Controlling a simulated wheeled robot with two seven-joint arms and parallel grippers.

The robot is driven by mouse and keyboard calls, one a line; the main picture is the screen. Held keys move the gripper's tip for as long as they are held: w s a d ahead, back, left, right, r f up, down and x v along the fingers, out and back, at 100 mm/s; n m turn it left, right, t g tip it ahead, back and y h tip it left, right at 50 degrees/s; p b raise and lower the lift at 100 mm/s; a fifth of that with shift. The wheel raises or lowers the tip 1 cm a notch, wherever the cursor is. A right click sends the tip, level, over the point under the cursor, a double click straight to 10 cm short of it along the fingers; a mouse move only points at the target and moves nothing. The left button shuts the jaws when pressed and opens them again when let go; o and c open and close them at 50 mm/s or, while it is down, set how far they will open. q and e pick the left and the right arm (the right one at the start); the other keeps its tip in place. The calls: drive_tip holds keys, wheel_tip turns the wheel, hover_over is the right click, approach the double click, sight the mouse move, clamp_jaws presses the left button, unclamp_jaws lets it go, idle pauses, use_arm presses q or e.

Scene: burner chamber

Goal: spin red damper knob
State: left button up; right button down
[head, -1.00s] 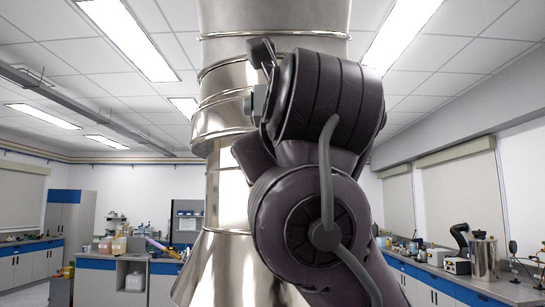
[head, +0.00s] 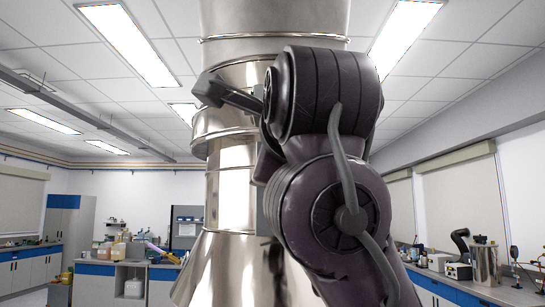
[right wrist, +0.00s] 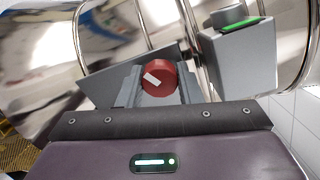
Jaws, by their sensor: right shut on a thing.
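The red damper knob (right wrist: 163,76) shows in the right wrist view, round with a white pointer mark slanting across the left of its face. My right gripper (right wrist: 157,86) is shut on it, with its grey fingers at both sides of the knob. In the head view my right arm stands in front of the metal duct (head: 228,130) and hides the knob. A dark grey part juts out left of the arm there; I cannot tell clearly what it is. My left gripper is not in view.
A grey box with a green strip (right wrist: 242,27) sits right of the knob in the right wrist view, close to the gripper. Lab benches with equipment stand far back, at the left (head: 97,269) and right (head: 455,290).

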drive_tip(key=n, duration=0.5)
drive_tip(key=shift+n, duration=1.1)
drive_tip(key=n, duration=0.8)
drive_tip(key=n+p, duration=0.1)
drive_tip(key=n, duration=0.4)
drive_tip(key=shift+n, duration=0.4)
drive_tip(key=c, duration=0.7)
unclamp_jaws()
drive_tip(key=shift+a, duration=0.1)
